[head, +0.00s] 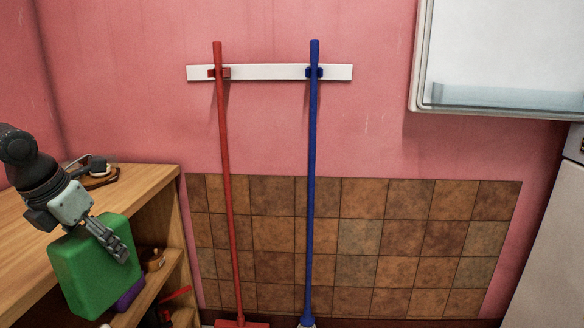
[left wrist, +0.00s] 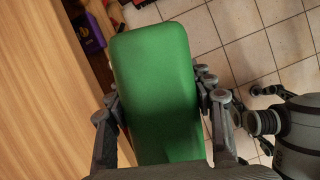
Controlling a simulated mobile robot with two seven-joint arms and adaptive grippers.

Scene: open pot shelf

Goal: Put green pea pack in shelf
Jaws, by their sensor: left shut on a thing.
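The green pea pack (head: 92,268) is a plain green block with rounded edges. My left gripper (head: 112,245) is shut on it and holds it in front of the wooden shelf (head: 158,196) at the left of the head view. In the left wrist view the pack (left wrist: 157,80) sits between the two fingers of my left gripper (left wrist: 162,108). The shelf's wooden top (left wrist: 45,80) runs along the left of that view. The pack hides part of the shelf's open side in the head view. My right gripper is not in the head view.
A purple item (head: 130,294) and a small brown pot (head: 152,260) stand on the shelf's lower boards. Dark things lie on its top (head: 95,172). A red broom (head: 226,170) and a blue one (head: 312,170) hang on the pink wall. Tiled floor (left wrist: 275,40) is open beside the shelf.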

